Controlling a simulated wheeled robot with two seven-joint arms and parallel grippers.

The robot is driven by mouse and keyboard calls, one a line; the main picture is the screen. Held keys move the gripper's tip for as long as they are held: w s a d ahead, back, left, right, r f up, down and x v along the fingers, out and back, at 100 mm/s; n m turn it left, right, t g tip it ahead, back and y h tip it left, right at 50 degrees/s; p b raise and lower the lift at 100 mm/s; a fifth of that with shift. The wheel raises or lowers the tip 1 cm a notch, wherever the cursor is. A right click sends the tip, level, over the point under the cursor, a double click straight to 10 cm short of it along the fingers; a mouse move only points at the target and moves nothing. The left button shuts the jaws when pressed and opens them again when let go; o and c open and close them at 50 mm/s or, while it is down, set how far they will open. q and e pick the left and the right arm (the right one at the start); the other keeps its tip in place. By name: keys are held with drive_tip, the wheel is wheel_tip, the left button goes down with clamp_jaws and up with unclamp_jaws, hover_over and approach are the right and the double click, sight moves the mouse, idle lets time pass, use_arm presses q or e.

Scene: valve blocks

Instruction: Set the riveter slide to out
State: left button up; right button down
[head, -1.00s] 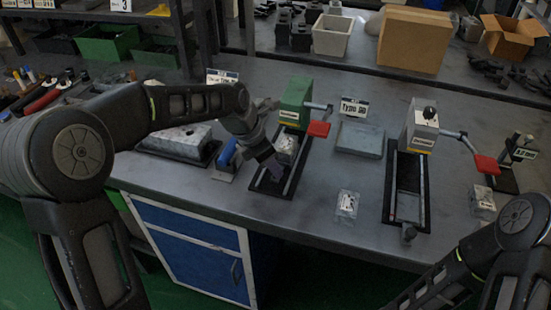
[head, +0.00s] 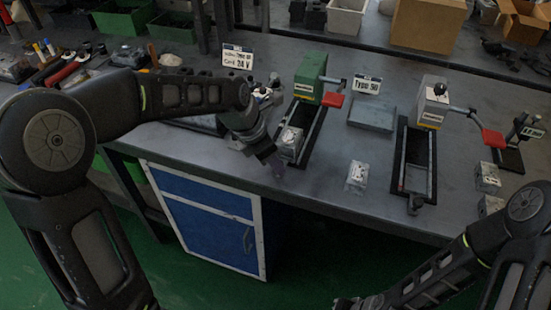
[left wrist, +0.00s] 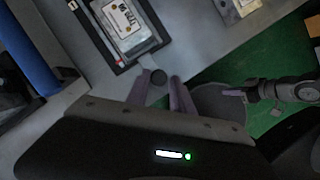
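The green press (head: 309,78) has a red lever pad and a black slide rail (head: 312,138) running toward the table's front edge. A metal valve block (head: 290,141) sits near the rail's front end; it also shows in the left wrist view (left wrist: 122,20). A second, grey press (head: 432,103) has a similar rail (head: 402,160). I cannot read which is the riveter. My left gripper (head: 278,166) is at the front end of the green press's rail. In the left wrist view its fingers (left wrist: 160,76) stand apart, with a dark round knob (left wrist: 158,75) between the tips.
A loose valve block (head: 357,176) lies between the rails, and others (head: 488,178) lie at the right. A grey tray (head: 371,114) with a "Type 50" sign stands between the presses. A blue cabinet (head: 205,225) is below the table. Bare tabletop surrounds the loose block.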

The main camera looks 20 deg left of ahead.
use_arm(q)
drive_tip(key=o, duration=0.3)
drive_tip(key=shift+s, duration=0.1)
drive_tip(key=shift+o, duration=0.2)
drive_tip(key=shift+r, duration=0.15)
drive_tip(key=v, duration=0.7)
drive_tip(key=shift+r, duration=0.25)
drive_tip(key=shift+s+a, duration=0.1)
drive_tip(key=shift+s, duration=0.1)
